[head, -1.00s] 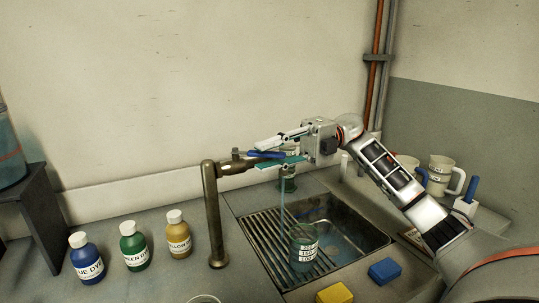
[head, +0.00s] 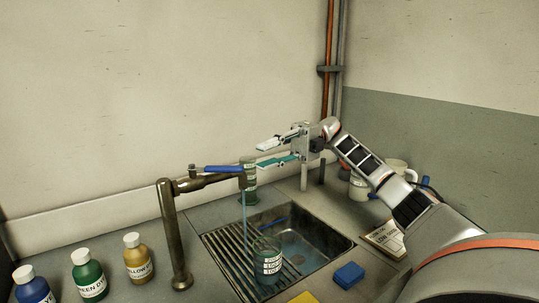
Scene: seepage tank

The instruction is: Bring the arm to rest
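My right gripper (head: 268,154) is open and empty. It is raised to the right of the tap (head: 180,185), near the tip of the tap's blue lever (head: 224,169). A gap shows between its fingers and the lever. A thin blue-green stream (head: 244,212) falls from the spout toward a labelled glass beaker (head: 267,262) on the sink grate. My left gripper is not in view.
Blue, green (head: 88,275) and yellow (head: 138,257) dye bottles stand at the left. The sink (head: 330,250) has a slatted grate. A blue sponge (head: 349,274) and a yellow one (head: 304,298) lie in front. A mug (head: 359,187) stands behind my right arm. A labelled container (head: 249,180) stands behind the spout.

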